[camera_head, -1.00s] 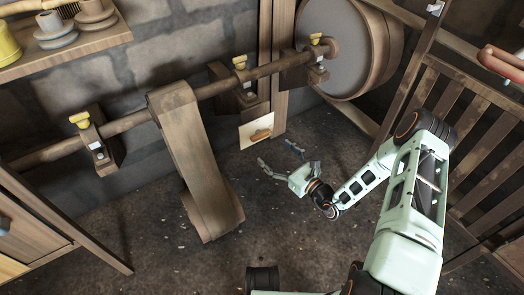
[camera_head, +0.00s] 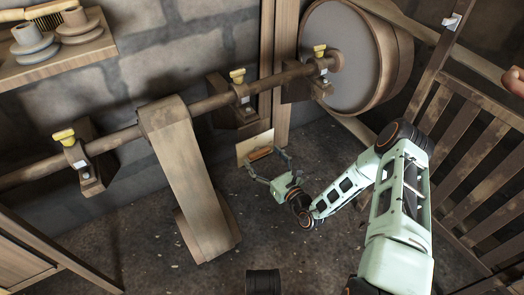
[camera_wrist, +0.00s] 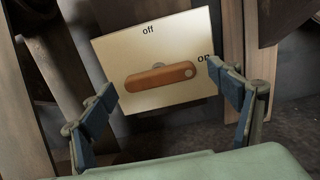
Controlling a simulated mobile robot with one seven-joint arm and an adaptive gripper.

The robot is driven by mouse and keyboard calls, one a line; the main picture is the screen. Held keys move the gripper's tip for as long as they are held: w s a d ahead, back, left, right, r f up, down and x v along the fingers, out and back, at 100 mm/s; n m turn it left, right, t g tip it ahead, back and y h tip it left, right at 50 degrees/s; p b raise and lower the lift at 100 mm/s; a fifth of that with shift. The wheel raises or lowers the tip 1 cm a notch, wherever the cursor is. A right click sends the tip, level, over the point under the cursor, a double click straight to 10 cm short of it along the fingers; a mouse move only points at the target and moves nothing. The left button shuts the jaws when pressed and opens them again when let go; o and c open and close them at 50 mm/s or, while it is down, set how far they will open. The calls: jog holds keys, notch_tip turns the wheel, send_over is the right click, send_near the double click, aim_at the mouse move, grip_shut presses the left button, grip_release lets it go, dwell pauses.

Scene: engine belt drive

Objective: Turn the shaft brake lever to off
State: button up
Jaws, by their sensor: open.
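The shaft brake lever (camera_wrist: 160,77) is an orange-brown wooden handle on a cream plate (camera_wrist: 112,50). In the wrist view it lies nearly level, its marked right end toward the word "on" at the right; "off" is printed at the top. In the head view the lever (camera_head: 260,153) and plate (camera_head: 243,152) sit low beside the wooden post. My gripper (camera_wrist: 168,88) is open, one finger near each end of the lever. In the head view my gripper (camera_head: 264,165) is right in front of the plate. I cannot tell whether a finger touches the lever.
A long wooden shaft (camera_head: 212,103) runs above the plate through bearing blocks with yellow caps. A large wheel (camera_head: 340,55) stands at the upper right. A wide belt (camera_head: 192,180) drops left of my gripper. A slatted wooden frame (camera_head: 459,150) is at the right.

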jog(key=shift+w+a, duration=0.25)
jog(key=shift+w, duration=0.1)
jog(key=shift+c, duration=0.7)
jog(key=c, duration=1)
